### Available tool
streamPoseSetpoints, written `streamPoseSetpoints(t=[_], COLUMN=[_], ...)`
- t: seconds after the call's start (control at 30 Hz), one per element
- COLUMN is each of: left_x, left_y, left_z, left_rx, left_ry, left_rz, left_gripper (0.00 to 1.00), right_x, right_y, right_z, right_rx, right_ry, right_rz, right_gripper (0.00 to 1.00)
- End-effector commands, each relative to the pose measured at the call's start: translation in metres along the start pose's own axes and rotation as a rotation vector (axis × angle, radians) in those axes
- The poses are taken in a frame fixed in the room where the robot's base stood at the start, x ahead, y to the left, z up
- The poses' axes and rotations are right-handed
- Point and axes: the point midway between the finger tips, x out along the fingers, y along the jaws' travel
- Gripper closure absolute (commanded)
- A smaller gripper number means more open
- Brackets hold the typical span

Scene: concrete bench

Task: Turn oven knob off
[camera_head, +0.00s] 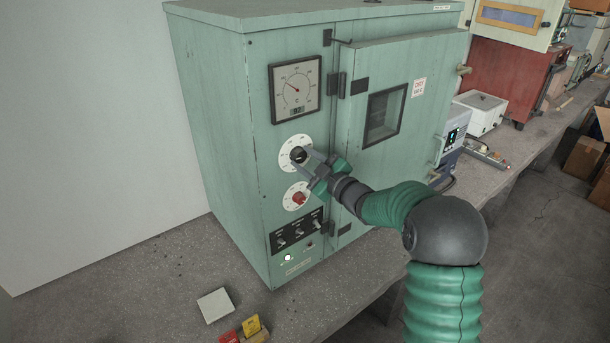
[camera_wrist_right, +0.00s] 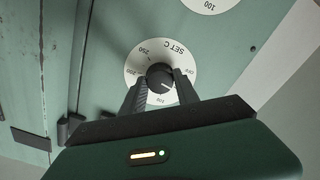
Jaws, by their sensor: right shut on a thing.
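The oven (camera_head: 215,130) is a large green cabinet on the bench. Its upper black knob (camera_head: 298,155) sits on a white dial (camera_head: 286,149). My right gripper (camera_head: 307,160) reaches in from the right and is shut on this knob. In the right wrist view the knob (camera_wrist_right: 159,76) lies between the two fingers of the gripper (camera_wrist_right: 161,88). The dial (camera_wrist_right: 145,57) there reads "SET C", with numbers and OFF around its rim. The knob's pale mark points towards the lower right of that view. My left gripper is out of view.
A red knob (camera_head: 299,198) on a second dial sits just below. A square gauge (camera_head: 295,89) is above, switches (camera_head: 298,230) below. The oven door (camera_head: 410,110) is closed. A pale block (camera_head: 215,305) and coloured pieces (camera_head: 250,325) lie on the bench in front.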

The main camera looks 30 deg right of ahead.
Motion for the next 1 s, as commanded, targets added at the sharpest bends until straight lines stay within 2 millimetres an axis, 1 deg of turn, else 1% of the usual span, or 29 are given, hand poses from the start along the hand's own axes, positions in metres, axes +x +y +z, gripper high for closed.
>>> streamPoseSetpoints(t=[0.03,0.4,0.7,1.0], left_x=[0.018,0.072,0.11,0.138], left_y=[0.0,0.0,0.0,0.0], left_z=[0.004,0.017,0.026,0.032], left_rx=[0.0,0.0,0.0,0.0], left_ry=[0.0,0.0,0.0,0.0], left_rz=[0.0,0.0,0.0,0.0], left_gripper=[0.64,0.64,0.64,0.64], right_x=[-0.001,0.0,0.0,0.0], right_y=[-0.009,-0.008,-0.006,-0.005], right_z=[0.012,0.011,0.011,0.009], right_rx=[-0.043,-0.394,-0.679,-0.922], right_ry=[-0.01,-0.009,-0.01,-0.007], right_rz=[-0.007,-0.008,-0.009,-0.011], right_gripper=[1.0,1.0,1.0,1.0])
